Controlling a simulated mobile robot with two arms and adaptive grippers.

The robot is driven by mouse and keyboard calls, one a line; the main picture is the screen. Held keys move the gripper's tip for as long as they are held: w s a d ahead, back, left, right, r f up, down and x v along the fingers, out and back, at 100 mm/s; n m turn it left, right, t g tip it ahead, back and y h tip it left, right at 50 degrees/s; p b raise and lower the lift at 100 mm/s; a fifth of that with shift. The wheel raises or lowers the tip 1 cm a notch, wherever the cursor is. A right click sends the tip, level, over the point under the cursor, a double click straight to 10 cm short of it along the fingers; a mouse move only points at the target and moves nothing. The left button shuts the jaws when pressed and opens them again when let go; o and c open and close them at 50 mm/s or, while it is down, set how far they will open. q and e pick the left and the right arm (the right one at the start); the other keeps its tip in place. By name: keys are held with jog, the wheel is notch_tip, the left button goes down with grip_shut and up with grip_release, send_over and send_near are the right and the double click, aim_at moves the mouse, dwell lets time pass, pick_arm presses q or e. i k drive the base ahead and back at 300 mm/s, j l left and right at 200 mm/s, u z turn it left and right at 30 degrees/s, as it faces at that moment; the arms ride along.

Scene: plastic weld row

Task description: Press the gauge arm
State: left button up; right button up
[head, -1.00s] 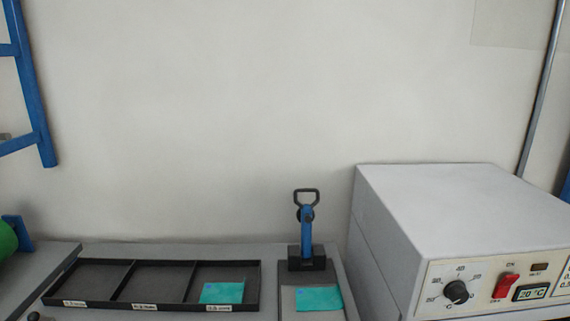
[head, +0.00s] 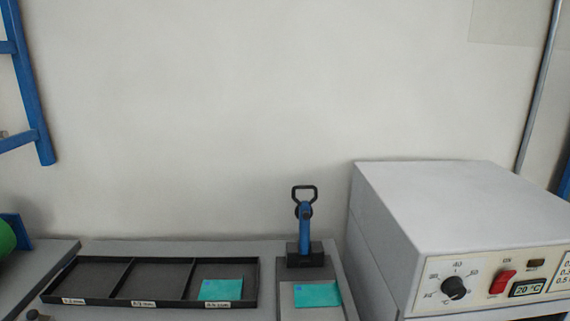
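The gauge arm (head: 305,222) is a blue upright lever with a black loop handle (head: 304,194) at its top. It rises from a black block (head: 305,256) at the back of a grey base plate (head: 337,272). A teal sheet (head: 318,294) lies flat on the base plate in front of the block, apart from the raised handle. Neither of my grippers is in the head view.
A black tray (head: 123,294) with three labelled compartments is left of the gauge; its right compartment holds a teal piece (head: 221,289). A white box with a dial and red switch (head: 455,215) stands close on the right. A green roll (head: 6,238) is far left.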

aim_at(304, 211)
jog(key=l+u, duration=0.25)
jog(key=u, duration=0.2)
jog(key=l+u, duration=0.3)
jog(key=u, duration=0.2)
jog(key=l+u, duration=0.25)
jog(key=u, duration=0.2)
